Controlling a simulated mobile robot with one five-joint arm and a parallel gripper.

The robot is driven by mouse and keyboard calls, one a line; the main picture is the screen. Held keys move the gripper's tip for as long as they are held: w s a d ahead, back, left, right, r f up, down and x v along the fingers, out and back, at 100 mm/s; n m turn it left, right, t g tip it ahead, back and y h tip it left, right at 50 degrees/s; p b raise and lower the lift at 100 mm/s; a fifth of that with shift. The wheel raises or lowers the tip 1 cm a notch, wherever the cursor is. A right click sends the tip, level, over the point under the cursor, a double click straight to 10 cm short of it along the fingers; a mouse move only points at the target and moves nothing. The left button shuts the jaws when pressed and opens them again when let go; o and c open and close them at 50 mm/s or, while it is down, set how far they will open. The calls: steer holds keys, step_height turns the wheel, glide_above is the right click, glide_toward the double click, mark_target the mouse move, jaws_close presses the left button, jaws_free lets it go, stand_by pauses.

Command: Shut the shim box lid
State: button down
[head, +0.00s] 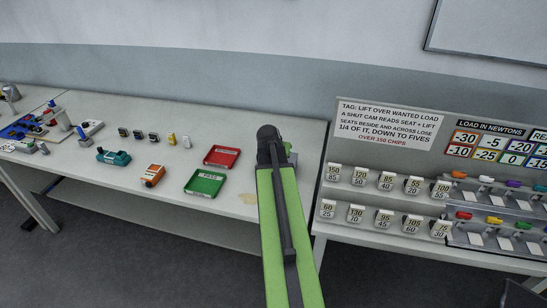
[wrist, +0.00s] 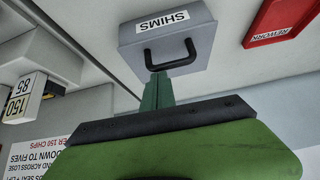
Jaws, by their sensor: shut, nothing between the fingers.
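The shim box (wrist: 130,48) is grey, with a white SHIMS label and a black handle (wrist: 170,56) on the face toward me. In the head view my arm hides the box and most of the gripper.
A red tray (head: 222,157) and a green tray (head: 205,182) lie left of my arm, with an orange device (head: 152,176) and a teal device (head: 113,157) further left. Bare table lies between the trays and arm.

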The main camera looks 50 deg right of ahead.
steer(key=shift+s+a+f+b, duration=0.25)
steer(key=shift+a+f+b, duration=0.2)
steer(key=shift+a+f, duration=0.05)
steer(key=shift+s+a+f+b, duration=0.2)
steer(key=shift+a+f+b, duration=0.25)
steer(key=shift+a, duration=0.1)
steer(key=shift+r, duration=0.1)
